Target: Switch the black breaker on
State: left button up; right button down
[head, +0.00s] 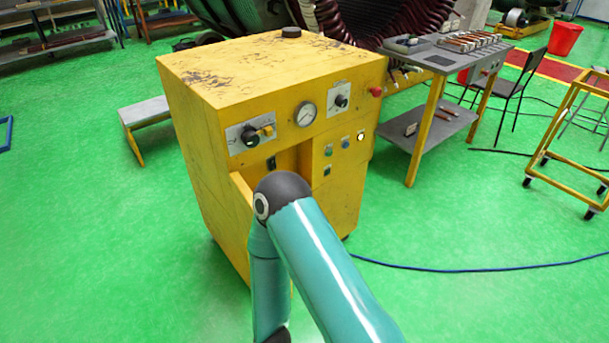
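The yellow control cabinet (205,150) stands in the middle of the head view. A small black switch (271,162) sits on its front below the left dial plate, just above my arm's elbow. A second small dark switch (327,170) sits below the push buttons. Which of these is the black breaker, and whether either is on or off, is too small to tell. One teal arm of mine crosses in front of the cabinet and hides part of its lower front. Neither gripper shows.
The cabinet front also has a rotary switch (250,135), a gauge (306,114), a black knob (341,101) and a red button (376,92). A grey worktable (440,62) stands right behind, and a yellow trolley (565,178) at far right. A blue cable (450,270) crosses open green floor.

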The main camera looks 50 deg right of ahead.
aim_at(272, 164)
jog(key=z, duration=0.05)
jog(key=k, duration=1)
jog(key=z, duration=0.45)
jog(key=i, duration=0.9)
jog(key=z, duration=0.05)
